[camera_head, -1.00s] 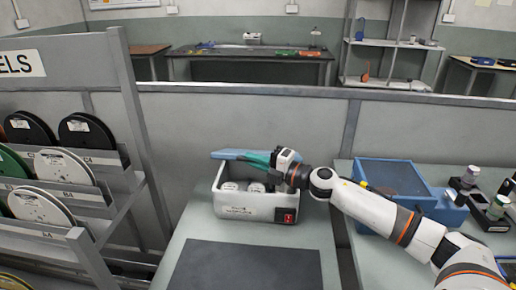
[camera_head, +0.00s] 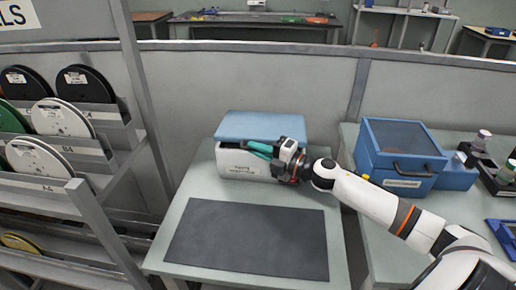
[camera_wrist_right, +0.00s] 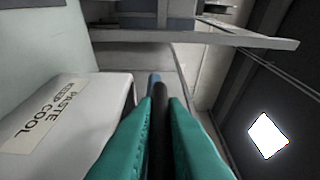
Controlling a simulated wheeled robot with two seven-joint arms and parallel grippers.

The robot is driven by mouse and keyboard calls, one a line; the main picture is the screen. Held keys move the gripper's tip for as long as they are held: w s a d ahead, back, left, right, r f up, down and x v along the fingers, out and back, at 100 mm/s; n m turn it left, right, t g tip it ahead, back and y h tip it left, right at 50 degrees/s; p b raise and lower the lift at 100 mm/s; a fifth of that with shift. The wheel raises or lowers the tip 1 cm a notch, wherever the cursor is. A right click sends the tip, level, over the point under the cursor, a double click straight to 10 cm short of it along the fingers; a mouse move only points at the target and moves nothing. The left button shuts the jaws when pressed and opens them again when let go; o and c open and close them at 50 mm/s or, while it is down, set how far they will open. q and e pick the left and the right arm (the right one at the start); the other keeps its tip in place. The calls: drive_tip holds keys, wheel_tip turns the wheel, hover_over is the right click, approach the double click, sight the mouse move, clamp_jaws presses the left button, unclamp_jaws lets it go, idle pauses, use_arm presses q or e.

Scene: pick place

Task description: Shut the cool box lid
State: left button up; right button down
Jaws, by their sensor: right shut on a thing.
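The cool box (camera_head: 232,163) is a whitish box on the grey table, with its blue lid (camera_head: 262,126) lying over its top and hiding the inside. I cannot tell whether the lid is fully seated. My right gripper (camera_head: 252,147) is at the lid's front edge, its teal fingers shut on the lid. In the right wrist view the fingers (camera_wrist_right: 158,100) are close together with a thin dark and blue edge between them. The white box wall (camera_wrist_right: 75,115) with a "PASTE KEEP COOL" label is beside them. My left gripper is not in view.
A dark mat (camera_head: 250,238) lies on the table in front of the box. A blue case (camera_head: 400,155) stands on the right-hand table. A rack of reels (camera_head: 60,120) is at the left, and a grey partition (camera_head: 250,80) stands behind.

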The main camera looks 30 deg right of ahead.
drive_tip(key=c, duration=1.5)
unclamp_jaws()
drive_tip(key=shift+w, duration=0.1)
drive_tip(key=shift+d, duration=0.1)
drive_tip(key=shift+s+d+f, duration=0.15)
drive_tip(key=shift+s, duration=0.3)
drive_tip(key=v, duration=1.1)
drive_tip(key=shift+b, duration=0.35)
